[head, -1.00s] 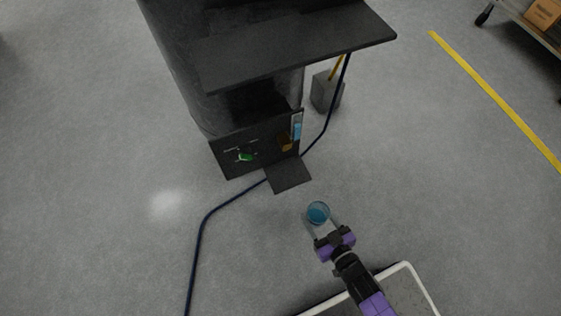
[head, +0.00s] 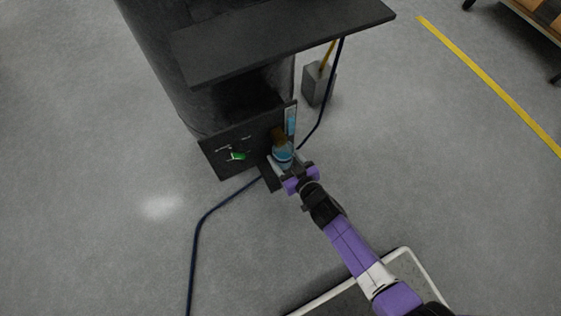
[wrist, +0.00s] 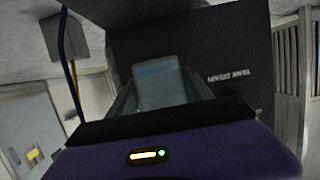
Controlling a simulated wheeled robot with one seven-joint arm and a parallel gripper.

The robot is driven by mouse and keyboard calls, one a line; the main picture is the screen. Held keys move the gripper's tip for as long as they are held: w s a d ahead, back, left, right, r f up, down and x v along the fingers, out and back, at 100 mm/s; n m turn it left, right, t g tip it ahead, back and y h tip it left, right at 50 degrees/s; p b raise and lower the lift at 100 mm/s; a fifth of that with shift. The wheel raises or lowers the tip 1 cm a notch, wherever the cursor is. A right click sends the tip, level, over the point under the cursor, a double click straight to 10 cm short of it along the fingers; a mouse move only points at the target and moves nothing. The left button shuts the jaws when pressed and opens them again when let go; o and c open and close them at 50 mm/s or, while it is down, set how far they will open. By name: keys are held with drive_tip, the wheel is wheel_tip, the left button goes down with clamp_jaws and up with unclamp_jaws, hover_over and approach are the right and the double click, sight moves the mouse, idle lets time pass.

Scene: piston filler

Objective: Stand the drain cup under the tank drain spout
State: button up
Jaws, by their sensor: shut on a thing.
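The drain cup (head: 283,154) is a clear cup with a blue tint, held by my gripper (head: 284,162) at the front of the dark machine. The brass-coloured drain spout (head: 278,135) is right above the cup in the head view, and the cup's top overlaps it. My gripper is shut on the cup. The small dark shelf (head: 271,182) below is mostly hidden by the gripper; I cannot tell whether the cup touches it. In the wrist view the cup (wrist: 158,80) sits between the fingers, before a panel (wrist: 225,62) lettered "TANK DRAIN".
A wide dark top (head: 290,40) overhangs the machine. A green-marked fitting (head: 237,155) is on the panel to the left. A blue hose (head: 203,218) runs along the floor. A grey block (head: 317,86) stands behind. A cart (head: 535,28) is at the top right.

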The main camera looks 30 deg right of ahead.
drive_tip(key=shift+w, duration=1.1)
drive_tip(key=shift+s+f+b, duration=0.15)
drive_tip(key=shift+f+b, duration=0.3)
drive_tip(key=shift+f, duration=0.1)
drive_tip(key=shift+s+f+b, duration=0.15)
drive_tip(key=shift+f+b, duration=0.25)
drive_tip(key=shift+f, duration=0.1)
wheel_tip(320, 180, down, 5)
drive_tip(key=b, duration=0.4)
drive_tip(key=shift+w+b, duration=0.2)
drive_tip(key=shift+b, duration=0.1)
drive_tip(key=o, duration=1)
drive_tip(key=shift+f, duration=0.15)
drive_tip(key=shift+c, duration=0.2)
drive_tip(key=o, duration=0.4)
